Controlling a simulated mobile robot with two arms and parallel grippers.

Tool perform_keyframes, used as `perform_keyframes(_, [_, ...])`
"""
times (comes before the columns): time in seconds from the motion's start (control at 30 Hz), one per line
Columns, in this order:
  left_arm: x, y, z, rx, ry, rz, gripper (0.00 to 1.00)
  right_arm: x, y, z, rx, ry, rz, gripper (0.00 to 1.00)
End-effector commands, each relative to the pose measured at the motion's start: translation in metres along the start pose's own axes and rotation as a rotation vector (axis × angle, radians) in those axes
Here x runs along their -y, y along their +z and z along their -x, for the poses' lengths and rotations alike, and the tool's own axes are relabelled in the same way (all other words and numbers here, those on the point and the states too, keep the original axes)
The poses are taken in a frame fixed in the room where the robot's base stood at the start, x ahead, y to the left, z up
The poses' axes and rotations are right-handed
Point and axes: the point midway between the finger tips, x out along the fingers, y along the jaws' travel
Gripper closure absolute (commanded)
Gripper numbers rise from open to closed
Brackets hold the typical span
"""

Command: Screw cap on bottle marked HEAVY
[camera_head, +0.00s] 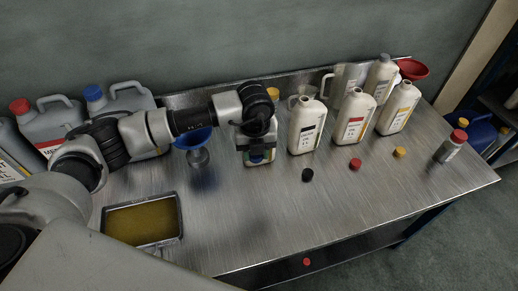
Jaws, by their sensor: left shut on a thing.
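My left gripper (257,141) points down over a bottle (258,159) with a green, blue and yellow label. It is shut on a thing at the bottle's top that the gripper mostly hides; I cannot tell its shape. Three cream bottles stand uncapped to the right, with a dark label (306,128), a red label (354,117) and a yellow label (398,109). A black cap (308,175), a red cap (356,164) and a yellow cap (400,152) lie in front of them. The word HEAVY is not readable here. My right gripper is not in view.
A blue funnel (195,138) stands left of the gripper. A tray of yellow oil (142,221) sits at front left. Large grey cans (124,105) stand at back left. A grey bottle (449,146) with a red cap stands right. The front middle of the metal table is clear.

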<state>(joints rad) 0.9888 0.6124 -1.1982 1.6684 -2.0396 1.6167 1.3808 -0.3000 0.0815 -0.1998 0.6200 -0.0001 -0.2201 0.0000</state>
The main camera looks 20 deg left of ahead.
Motion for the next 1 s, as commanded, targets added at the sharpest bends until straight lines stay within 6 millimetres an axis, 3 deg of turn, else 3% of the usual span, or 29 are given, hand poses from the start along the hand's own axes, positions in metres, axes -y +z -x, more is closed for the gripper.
perform_keyframes(1.0, [-0.064,-0.075,0.03,0.0,0.001,-2.827,0.84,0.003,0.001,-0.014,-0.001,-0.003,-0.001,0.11])
